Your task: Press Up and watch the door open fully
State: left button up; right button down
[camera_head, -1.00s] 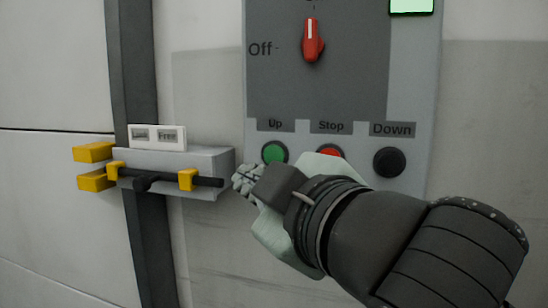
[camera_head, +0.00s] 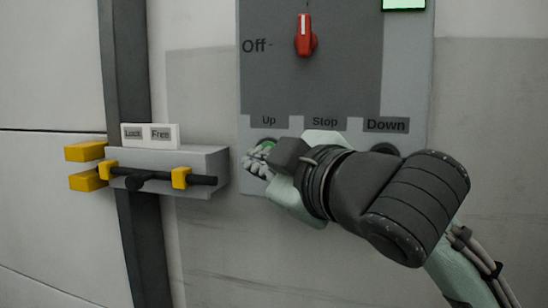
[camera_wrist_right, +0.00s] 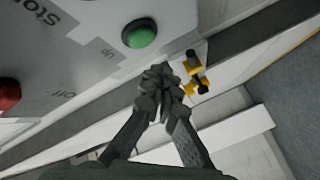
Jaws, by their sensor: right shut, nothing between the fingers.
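The green Up button (camera_head: 268,143) is on a grey wall control panel (camera_head: 245,100), mostly hidden behind my right gripper (camera_head: 257,161) in the head view. The whole button (camera_wrist_right: 140,34) shows in the right wrist view. My right gripper (camera_wrist_right: 164,82) is shut and empty, its tips just beside the button; I cannot tell whether they touch the panel. A pale panel (camera_head: 45,70), perhaps the door, stands at the left, edged by a dark vertical strip; I see no opening in it. My left gripper is not in view.
A latch with a dark bar (camera_head: 200,180) and yellow parts sticks out left of the control panel, under a Lock/Free label (camera_head: 147,135). A red switch (camera_head: 304,40) sits above, near "Off". My arm hides the Stop button and part of the black Down button (camera_head: 385,148).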

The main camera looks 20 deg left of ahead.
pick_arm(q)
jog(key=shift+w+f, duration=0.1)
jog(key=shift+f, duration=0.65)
pick_arm(e)
jog(key=shift+w, duration=1.2)
pick_arm(q)
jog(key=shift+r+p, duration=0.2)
jog(key=shift+p, duration=0.15)
pick_arm(e)
jog(key=shift+w, duration=0.15)
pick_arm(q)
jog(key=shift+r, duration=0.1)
pick_arm(e)
jog(key=shift+w+d, duration=0.1)
jog(key=shift+w, duration=0.15)
